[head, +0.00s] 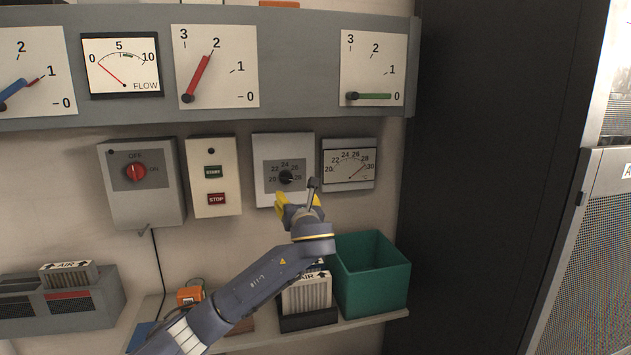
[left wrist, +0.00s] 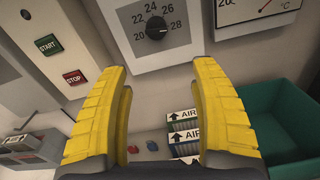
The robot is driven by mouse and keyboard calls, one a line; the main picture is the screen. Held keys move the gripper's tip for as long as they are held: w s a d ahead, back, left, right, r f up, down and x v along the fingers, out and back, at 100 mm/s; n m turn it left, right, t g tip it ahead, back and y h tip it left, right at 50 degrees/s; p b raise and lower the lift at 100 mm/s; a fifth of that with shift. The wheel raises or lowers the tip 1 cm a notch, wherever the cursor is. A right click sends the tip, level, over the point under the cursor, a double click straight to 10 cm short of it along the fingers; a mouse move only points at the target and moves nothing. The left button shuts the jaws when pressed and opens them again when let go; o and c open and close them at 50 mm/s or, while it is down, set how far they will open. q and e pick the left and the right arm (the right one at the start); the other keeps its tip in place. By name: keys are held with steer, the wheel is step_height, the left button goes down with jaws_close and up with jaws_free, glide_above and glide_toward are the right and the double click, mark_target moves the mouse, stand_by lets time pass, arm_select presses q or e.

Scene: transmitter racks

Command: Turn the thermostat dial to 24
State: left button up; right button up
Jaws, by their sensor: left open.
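The thermostat (head: 264,143) is a white wall box with a dark scale plate marked 20 to 28. Its round black dial (head: 286,177) shows also in the left wrist view (left wrist: 156,28), and its light mark appears to point right, towards 28. My left gripper (head: 299,204) has yellow fingers and is just below the dial in the head view. In the left wrist view the fingers (left wrist: 161,72) are spread with nothing between them, and the dial lies beyond the tips, apart from them. My right gripper is not in view.
Right of the thermostat, a temperature gauge (head: 349,165) has its needle near 30. Left are a START/STOP box (head: 213,180) and a red-knob switch box (head: 143,205). Below, a green bin (head: 374,285) and AIR filters (head: 305,294) stand on a shelf. A gauge panel (head: 290,115) runs above.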

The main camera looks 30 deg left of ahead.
mark_target(287, 180)
arm_select(q)
steer(key=x, duration=0.5)
steer(key=r+x, duration=0.1)
steer(key=x, duration=1.1)
steer(key=shift+a+r, duration=0.25)
steer(key=c, duration=1.3)
